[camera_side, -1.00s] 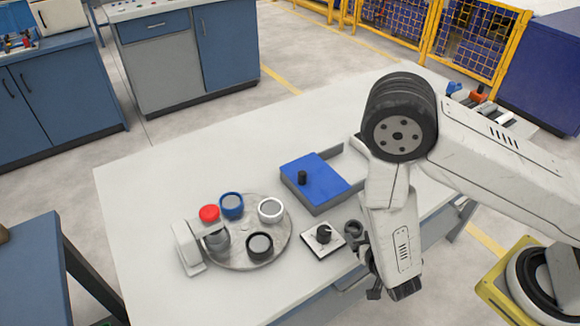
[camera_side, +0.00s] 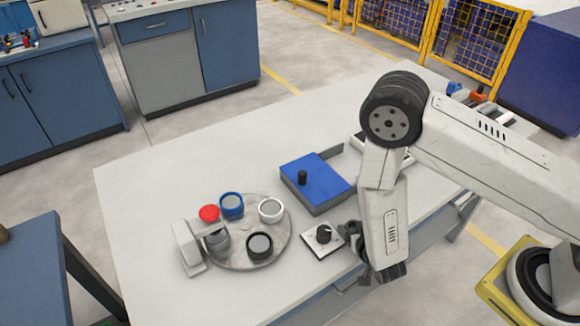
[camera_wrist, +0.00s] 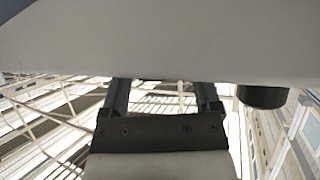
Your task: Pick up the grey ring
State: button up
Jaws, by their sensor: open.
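In the side view, a grey ring (camera_side: 217,241) sits at the left of a round grey turntable (camera_side: 222,264), partly hidden by the white bracket (camera_side: 188,246) beside it. A blue ring (camera_side: 231,206), a white ring (camera_side: 270,210) and a black ring (camera_side: 259,246) share the turntable. My gripper (camera_side: 353,240) is well to the right of the turntable, near the table's front edge. In the wrist view, my gripper (camera_wrist: 163,97) shows two spread dark fingers with nothing seen between them. No ring can be made out there.
A red round cap (camera_side: 209,213) is by the bracket. A small plate with a black knob (camera_side: 323,233) stands between turntable and gripper. A blue-topped box with a black peg (camera_side: 318,180) is behind it. The white table (camera_side: 160,190) is clear at the back left.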

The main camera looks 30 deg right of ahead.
jog(key=c, duration=0.9)
jog(key=shift+r, duration=0.15)
jog(key=shift+r, duration=4.85)
jog(key=shift+w, duration=0.1)
